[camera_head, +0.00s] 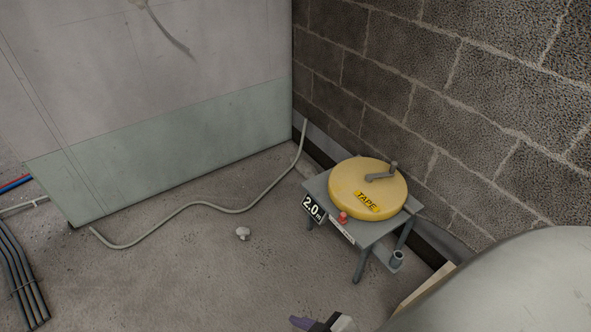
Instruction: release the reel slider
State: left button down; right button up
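A round yellow reel (350,190) marked TAPE lies flat on a small grey stand (374,233) against the block wall. A grey crank handle (381,174) sits on its top. A small red knob (343,217), which looks like the slider, is on the stand's front edge above a white label strip. A black sign (314,208) reading 2.0 m is beside it. Part of what looks like my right gripper (305,323), purple and black, shows at the bottom edge, well below and apart from the reel. Its fingers are mostly cut off. My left gripper is out of view.
A pale conduit (200,204) winds across the floor to the wall corner. A crumpled white scrap (243,233) lies on the floor. Dark pipes (22,270) lie at the left. Floor before the stand is clear.

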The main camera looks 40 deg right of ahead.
aim_at(342, 219)
jog(key=z, duration=0.65)
jog(key=i, duration=1.15)
jog(key=z, duration=1.3)
jog(key=i, duration=0.35)
jog(key=z, duration=0.4)
